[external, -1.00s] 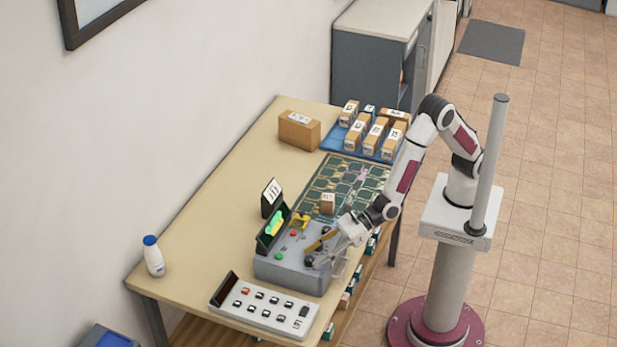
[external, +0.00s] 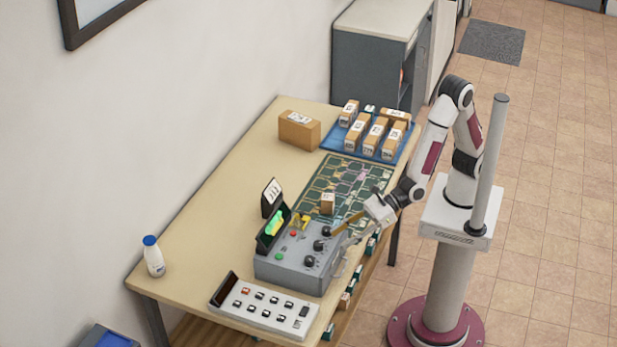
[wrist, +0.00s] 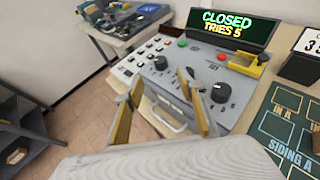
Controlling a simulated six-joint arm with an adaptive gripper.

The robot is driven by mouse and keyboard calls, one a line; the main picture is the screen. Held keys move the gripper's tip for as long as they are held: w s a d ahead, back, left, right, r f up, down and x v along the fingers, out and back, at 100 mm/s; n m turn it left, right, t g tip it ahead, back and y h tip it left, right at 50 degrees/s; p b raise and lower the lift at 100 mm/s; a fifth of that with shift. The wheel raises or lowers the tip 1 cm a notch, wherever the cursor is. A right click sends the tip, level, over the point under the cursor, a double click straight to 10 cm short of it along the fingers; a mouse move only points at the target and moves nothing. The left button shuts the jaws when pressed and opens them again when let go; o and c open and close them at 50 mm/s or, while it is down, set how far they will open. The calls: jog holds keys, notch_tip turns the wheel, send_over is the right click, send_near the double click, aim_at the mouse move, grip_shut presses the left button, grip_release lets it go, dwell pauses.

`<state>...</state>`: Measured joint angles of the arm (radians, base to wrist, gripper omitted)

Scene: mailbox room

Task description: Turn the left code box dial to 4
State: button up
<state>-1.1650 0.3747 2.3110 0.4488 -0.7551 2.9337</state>
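The grey code box (external: 290,266) stands on the table with a row of black dials on its top. The left dial (wrist: 160,62) shows at the left of the row in the wrist view and nearest the front in the external view (external: 309,261). Its setting is too small to read. The middle dial (wrist: 188,73) is partly behind a finger, and the right dial (wrist: 221,92) is in clear view. The box's display (wrist: 232,24) reads CLOSED, TRIES 5. My gripper (external: 340,246) is open and empty at the box's right side, apart from the dials.
A white keypad panel (external: 262,310) lies in front of the box. A yellow part (wrist: 245,65) sits on the box top beside red and green buttons. A green track board (external: 345,185) lies behind the box, with boxed parcels on a blue tray (external: 330,142) farther back.

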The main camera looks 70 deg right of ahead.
jog(key=shift+s+d+r, duration=0.1)
jog(key=shift+s+d, duration=0.05)
jog(key=shift+d, duration=0.05)
dwell(0.3)
